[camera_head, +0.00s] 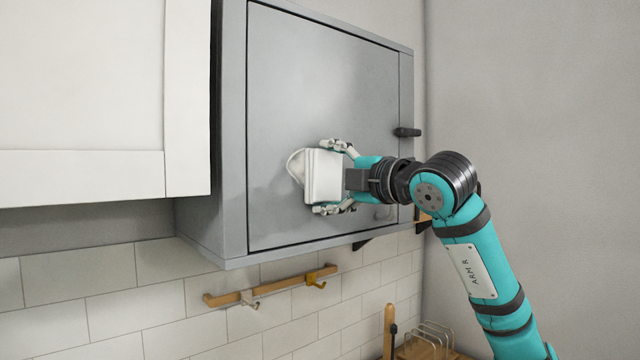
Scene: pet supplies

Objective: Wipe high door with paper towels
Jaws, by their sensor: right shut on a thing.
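The high door (310,90) is the flat grey front of a wall cabinet, and it is shut. A dark handle (407,132) sticks out near its right edge. My right gripper (325,178) is in front of the lower middle of the door, its fingers above and below a white pad. The gripper is shut on white paper towels (297,166), whose rounded edge shows to the left of the pad against the door. The full contact with the door is hidden behind the gripper. My left gripper is not in view.
A white cabinet (80,90) stands at the left, beside the grey one. Below, a wooden rail with hooks (270,288) is on the tiled wall. A wire rack (428,342) is at the bottom. A bare wall (530,100) bounds the right.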

